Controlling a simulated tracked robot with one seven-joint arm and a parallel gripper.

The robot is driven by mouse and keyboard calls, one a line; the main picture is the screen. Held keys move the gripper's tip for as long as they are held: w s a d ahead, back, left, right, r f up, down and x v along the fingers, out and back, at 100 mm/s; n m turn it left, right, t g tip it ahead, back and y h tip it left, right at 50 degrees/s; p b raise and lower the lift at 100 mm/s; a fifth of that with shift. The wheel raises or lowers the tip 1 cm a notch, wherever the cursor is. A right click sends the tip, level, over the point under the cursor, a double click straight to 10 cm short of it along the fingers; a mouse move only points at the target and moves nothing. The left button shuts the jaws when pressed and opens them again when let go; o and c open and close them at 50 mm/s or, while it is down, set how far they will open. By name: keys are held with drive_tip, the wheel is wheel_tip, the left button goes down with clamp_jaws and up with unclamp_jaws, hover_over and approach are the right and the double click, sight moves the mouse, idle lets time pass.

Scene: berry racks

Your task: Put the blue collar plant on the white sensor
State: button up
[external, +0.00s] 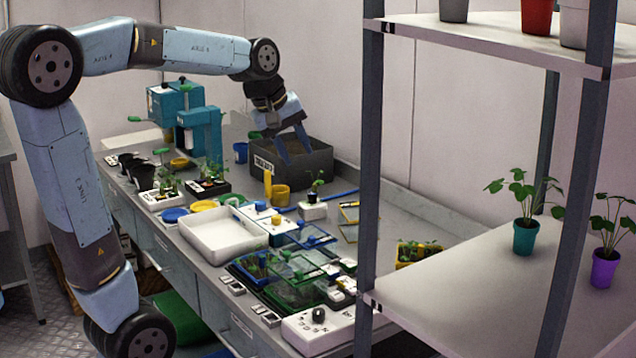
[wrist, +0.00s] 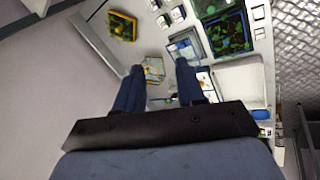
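A small green plant (external: 317,183) stands upright on a white block (external: 312,211), which may be the white sensor, in the middle of the bench. The picture is too small to tell whether the plant has a blue collar. My gripper (external: 293,146) points down in front of or over the dark grey soil bin (external: 318,168), to the left of and behind that plant. In the wrist view my gripper (wrist: 160,69) has its blue fingers apart, with nothing held between them. I cannot make out the plant in the wrist view.
A white tray (external: 222,245), a yellow pot (external: 281,196) and a blue pot (external: 241,152) stand nearby. Teal machinery (external: 205,130) is behind at left. Clear-lidded boxes (external: 295,292) crowd the front. A shelf rack (external: 470,262) stands at right. The bench's right rear is fairly clear.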

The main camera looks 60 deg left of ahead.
drive_tip(key=s+d+f+m, duration=0.2)
drive_tip(key=s+d+m, duration=0.2)
drive_tip(key=s+m, duration=0.3)
drive_tip(key=s+d+f+m, duration=0.3)
drive_tip(key=s+d+m, duration=0.2)
drive_tip(key=s, duration=0.7)
drive_tip(key=shift+d+f+m+t+y, duration=0.2)
drive_tip(key=shift+f+m+t+y, duration=0.15)
drive_tip(key=shift+m, duration=0.65)
